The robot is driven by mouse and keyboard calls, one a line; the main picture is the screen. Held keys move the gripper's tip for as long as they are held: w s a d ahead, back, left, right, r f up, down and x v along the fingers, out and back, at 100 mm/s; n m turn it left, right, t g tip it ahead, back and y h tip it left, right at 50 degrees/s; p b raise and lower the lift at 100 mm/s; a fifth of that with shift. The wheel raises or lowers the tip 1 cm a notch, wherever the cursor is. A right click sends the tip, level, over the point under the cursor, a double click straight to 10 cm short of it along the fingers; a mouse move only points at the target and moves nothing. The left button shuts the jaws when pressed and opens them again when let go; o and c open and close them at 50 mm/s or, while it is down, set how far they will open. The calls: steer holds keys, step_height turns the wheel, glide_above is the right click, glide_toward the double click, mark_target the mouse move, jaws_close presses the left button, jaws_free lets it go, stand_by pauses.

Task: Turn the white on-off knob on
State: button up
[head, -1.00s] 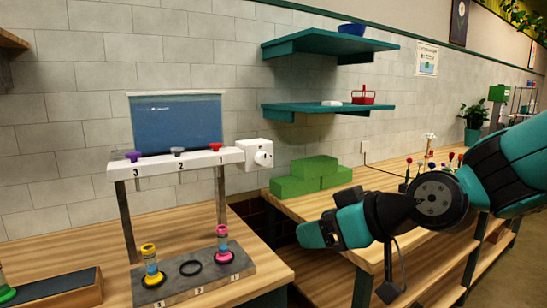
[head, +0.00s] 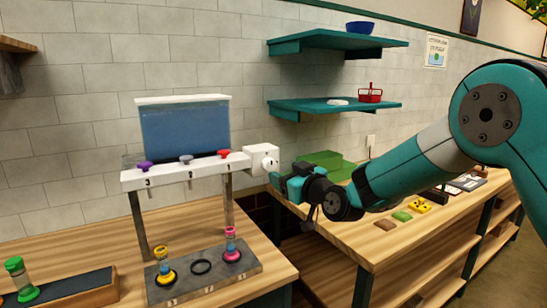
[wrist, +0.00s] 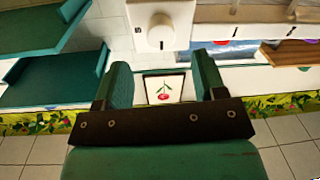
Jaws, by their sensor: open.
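The white on-off knob (head: 268,161) sits on the face of a white box (head: 251,160) at the right end of the white dispenser rail. In the wrist view, the round knob (wrist: 160,36) shows at the top, just beyond the fingertips and roughly between them. My gripper (head: 276,178) is close to the knob, slightly right of and below it in the head view. In the wrist view my gripper (wrist: 165,72) has its two teal fingers wide apart with nothing between them. I see no clear contact with the knob.
The dispenser rail (head: 188,168) carries coloured valves above a grey base (head: 205,275) with vials. Teal shelves (head: 330,105) hang above. A green-capped vial (head: 18,278) stands at left.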

mark_target(272, 166)
steer(key=p+x, duration=0.2)
steer(key=x, duration=0.4)
steer(key=c, duration=0.9)
